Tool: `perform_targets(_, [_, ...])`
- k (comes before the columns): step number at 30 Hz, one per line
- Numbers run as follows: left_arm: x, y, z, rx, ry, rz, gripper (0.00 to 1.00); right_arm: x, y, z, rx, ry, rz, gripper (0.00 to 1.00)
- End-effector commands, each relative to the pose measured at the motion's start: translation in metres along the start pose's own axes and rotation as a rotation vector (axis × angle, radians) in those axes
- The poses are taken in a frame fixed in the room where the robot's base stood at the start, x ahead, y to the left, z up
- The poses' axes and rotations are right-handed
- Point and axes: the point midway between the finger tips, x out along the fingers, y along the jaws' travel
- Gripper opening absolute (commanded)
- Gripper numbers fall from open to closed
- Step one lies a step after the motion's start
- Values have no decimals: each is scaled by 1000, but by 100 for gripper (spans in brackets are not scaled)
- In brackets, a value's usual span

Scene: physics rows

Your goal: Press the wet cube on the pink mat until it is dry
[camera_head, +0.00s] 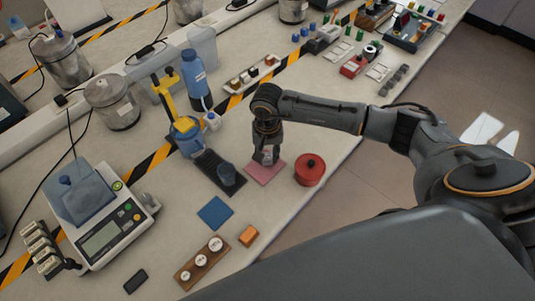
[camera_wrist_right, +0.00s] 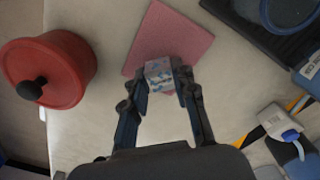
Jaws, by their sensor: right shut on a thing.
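My right gripper (camera_head: 266,155) points down over the pink mat (camera_head: 263,174). In the right wrist view, the right gripper (camera_wrist_right: 162,83) is shut on a small speckled grey-white cube (camera_wrist_right: 160,73). The cube is over the near edge of the pink mat (camera_wrist_right: 170,38); I cannot tell whether it touches the mat. In the head view the gripper mostly hides the cube. Whether the cube is wet does not show. My left gripper is not in view.
A red lidded pot (camera_head: 309,170) stands close right of the pink mat. A blue mat (camera_head: 215,213), an orange block (camera_head: 248,236) and a scale (camera_head: 104,236) are nearer. Bare table surrounds the blue mat.

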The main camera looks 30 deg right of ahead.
Motion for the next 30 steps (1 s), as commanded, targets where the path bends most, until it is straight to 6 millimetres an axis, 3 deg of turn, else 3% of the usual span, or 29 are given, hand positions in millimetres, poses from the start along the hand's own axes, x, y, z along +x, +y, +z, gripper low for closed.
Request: perform_targets(30, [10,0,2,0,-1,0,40,8,0,0,0,-1,0,0])
